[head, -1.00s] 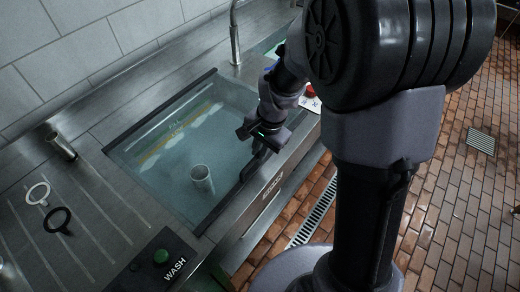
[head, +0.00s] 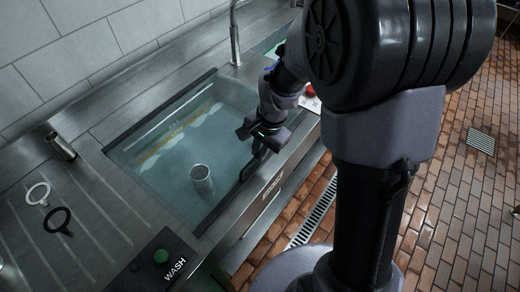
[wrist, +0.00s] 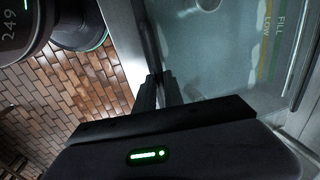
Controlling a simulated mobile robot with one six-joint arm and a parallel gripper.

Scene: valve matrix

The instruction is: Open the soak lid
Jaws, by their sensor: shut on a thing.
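The soak lid (head: 160,178) is a clear pane with dark edges over a basin of bluish water. It lies flat or nearly so in the head view; any small lift is hard to tell. Its pane also shows in the wrist view (wrist: 222,52). A black handle (head: 246,172) runs along its front edge. My gripper (head: 259,150) is at the right part of this front edge, shut on the handle. In the wrist view my fingers (wrist: 160,92) are close together on the dark edge strip; the exact contact is partly hidden.
A metal cup (head: 202,180) shows through the pane. A green WASH button (head: 161,256) and two rings (head: 57,220) are on the left counter. A faucet (head: 235,45) stands behind. A red button (head: 310,89) is right of my wrist. A floor drain (head: 318,215) runs along the counter front.

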